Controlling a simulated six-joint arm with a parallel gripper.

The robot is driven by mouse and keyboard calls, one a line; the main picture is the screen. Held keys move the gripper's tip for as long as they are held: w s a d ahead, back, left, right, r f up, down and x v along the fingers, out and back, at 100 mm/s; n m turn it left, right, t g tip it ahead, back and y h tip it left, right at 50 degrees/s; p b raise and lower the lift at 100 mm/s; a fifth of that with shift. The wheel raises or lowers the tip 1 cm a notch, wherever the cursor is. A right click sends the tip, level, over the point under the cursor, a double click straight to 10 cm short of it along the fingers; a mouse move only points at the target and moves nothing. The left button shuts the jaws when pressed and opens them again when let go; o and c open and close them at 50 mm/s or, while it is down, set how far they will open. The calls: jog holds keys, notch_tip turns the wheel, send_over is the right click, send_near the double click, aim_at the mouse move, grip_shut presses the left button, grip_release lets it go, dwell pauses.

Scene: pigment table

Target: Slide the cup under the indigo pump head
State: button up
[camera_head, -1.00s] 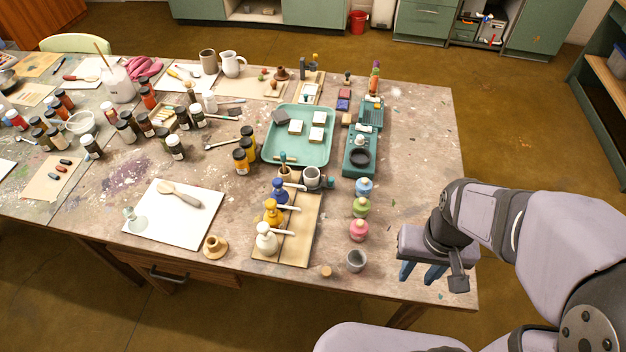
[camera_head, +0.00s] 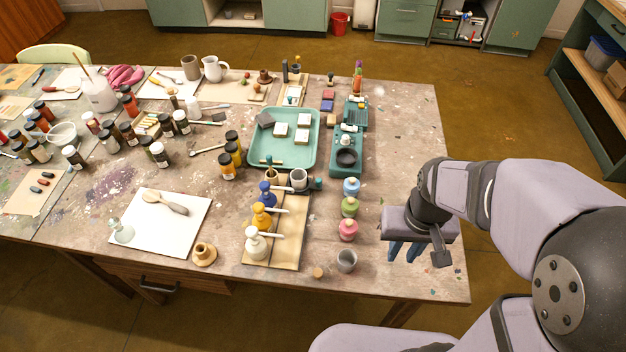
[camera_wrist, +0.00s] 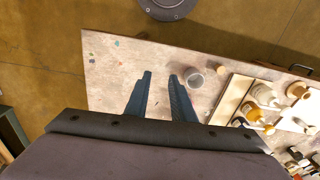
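A small grey cup (camera_head: 346,261) stands upright near the front edge, right of the pump board (camera_head: 290,240); it also shows in the wrist view (camera_wrist: 194,82). Three pump bottles stand on the board: the indigo one (camera_head: 268,195) at the back, a yellow one (camera_head: 262,217) in the middle and a white one (camera_head: 256,243) in front. Their pale nozzles point right; the indigo pump head's nozzle (camera_head: 281,187) has no cup clearly under it. My gripper (camera_head: 407,252) is open and empty, fingers down, right of the grey cup and apart from it; its fingers show in the wrist view (camera_wrist: 160,78).
Pink (camera_head: 348,230), green (camera_head: 349,207) and blue (camera_head: 351,187) jars stand in a row between board and gripper. Another grey cup (camera_head: 298,179) sits at the board's back end. A small cork (camera_head: 319,272) lies left of the grey cup.

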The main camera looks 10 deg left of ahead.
jog(key=w+a+f+n+t+b, duration=0.2)
jog(key=w+a, duration=0.5)
jog(key=w, duration=0.5)
jog(key=n+t+y+b, duration=0.1)
jog(key=n+y+b, duration=0.1)
jog(key=b, duration=0.1)
send_near(319, 180)
jog(key=shift+t, duration=0.3)
jog(key=shift+s+p+x, duration=0.1)
jog(key=shift+p+x, duration=0.4)
jog(key=shift+x, duration=1.45)
jog(key=shift+s+p+x, duration=0.15)
jog(key=shift+p+x, duration=0.35)
jog(key=shift+x, duration=1.4)
jog(key=shift+c, duration=0.2)
grip_shut()
